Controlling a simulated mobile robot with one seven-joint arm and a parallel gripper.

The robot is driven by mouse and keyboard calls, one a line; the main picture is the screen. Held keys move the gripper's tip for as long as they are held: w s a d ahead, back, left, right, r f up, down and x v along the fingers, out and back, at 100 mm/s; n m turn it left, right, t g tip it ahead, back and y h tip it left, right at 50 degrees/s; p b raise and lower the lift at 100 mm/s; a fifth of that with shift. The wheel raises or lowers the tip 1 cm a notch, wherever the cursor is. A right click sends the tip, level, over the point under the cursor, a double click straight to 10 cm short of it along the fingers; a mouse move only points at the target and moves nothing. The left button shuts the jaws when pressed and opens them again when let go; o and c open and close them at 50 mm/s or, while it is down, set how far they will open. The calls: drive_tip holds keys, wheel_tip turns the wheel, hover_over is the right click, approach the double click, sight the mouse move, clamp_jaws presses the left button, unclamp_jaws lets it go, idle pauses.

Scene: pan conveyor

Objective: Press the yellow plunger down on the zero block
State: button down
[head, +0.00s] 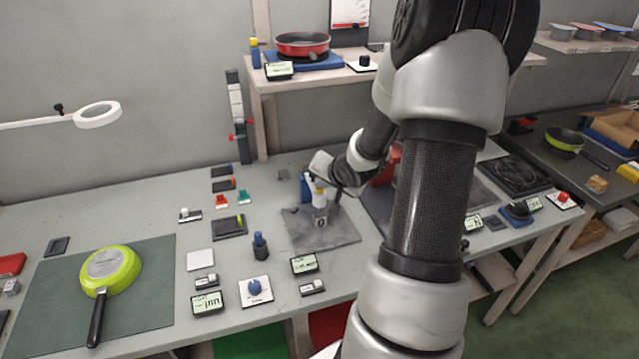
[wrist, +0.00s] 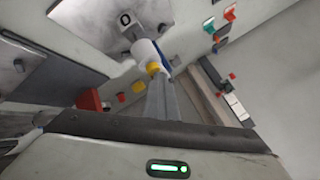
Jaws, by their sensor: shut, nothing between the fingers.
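The zero block (head: 320,222), marked "0", stands on a grey plate (head: 343,233) on the bench. A white cylinder rises from it, topped by the yellow plunger (head: 318,191). In the wrist view the plunger (wrist: 153,68) shows as a yellow cap on the white cylinder, with the "0" block (wrist: 125,20) beyond it. My gripper (wrist: 158,82) is shut and empty, its fingertips close by the yellow cap. I cannot tell whether they touch it. In the head view my gripper is over the block, its fingertips partly hidden.
A blue block (head: 305,187) stands close behind the plunger. A dark blue knob-topped post (head: 260,246) and a small display (head: 304,263) are in front and to the left. A green pan (head: 112,268) lies on a mat at far left. A shelf (head: 330,77) stands behind.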

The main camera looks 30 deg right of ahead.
drive_tip(key=shift+s+r+p, duration=0.15)
drive_tip(key=shift+r+p, duration=0.9)
drive_tip(key=shift+p, duration=0.1)
drive_tip(key=shift+r, duration=0.1)
wheel_tip(320, 180, up, 5)
drive_tip(key=p, duration=0.5)
drive_tip(key=shift+p, duration=0.3)
